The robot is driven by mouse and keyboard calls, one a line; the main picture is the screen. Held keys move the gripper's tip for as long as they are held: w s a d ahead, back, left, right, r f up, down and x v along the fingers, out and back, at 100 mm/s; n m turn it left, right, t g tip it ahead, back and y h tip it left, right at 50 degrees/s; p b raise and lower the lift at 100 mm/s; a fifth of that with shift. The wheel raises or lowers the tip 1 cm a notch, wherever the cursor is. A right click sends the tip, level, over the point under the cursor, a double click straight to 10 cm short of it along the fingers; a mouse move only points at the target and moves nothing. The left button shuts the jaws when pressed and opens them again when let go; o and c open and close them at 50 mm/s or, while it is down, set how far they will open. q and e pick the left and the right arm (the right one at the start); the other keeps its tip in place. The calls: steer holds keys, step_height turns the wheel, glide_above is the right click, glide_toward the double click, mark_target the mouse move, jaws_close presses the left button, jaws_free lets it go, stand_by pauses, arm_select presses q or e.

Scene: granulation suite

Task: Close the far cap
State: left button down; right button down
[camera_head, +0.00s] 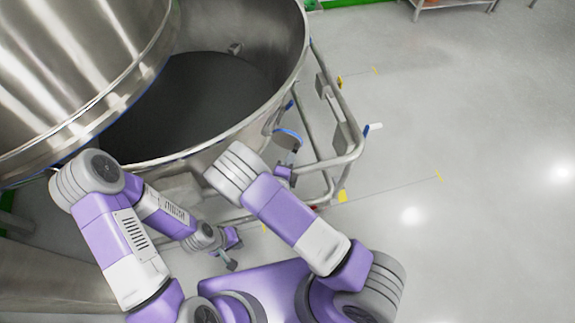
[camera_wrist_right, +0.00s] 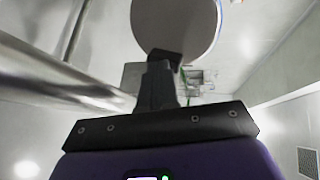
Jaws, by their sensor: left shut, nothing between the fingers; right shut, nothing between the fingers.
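I cannot make out for certain which part is the far cap. A large shiny steel cover or vessel part (camera_head: 75,65) fills the upper left of the head view, over a wide steel bowl (camera_head: 225,155) with a dark inside. My right gripper (camera_head: 295,152) is shut and empty beside the bowl's right outer wall, near a blue curved piece (camera_head: 288,133). In the right wrist view its shut fingers (camera_wrist_right: 165,58) overlap a pale round disc (camera_wrist_right: 175,25); whether they touch it I cannot tell. My left gripper (camera_head: 230,264) is shut and empty, low in front of the bowl.
A tubular steel frame (camera_head: 345,160) runs around the bowl's right side, with a blue-ended lever (camera_head: 373,127). A steel bar (camera_wrist_right: 60,88) crosses the left of the wrist view. The grey floor (camera_head: 480,130) at right is clear; a rack (camera_head: 450,5) stands far back.

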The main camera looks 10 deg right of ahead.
steer(key=shift+w+d, duration=0.15)
steer(key=shift+w, duration=0.05)
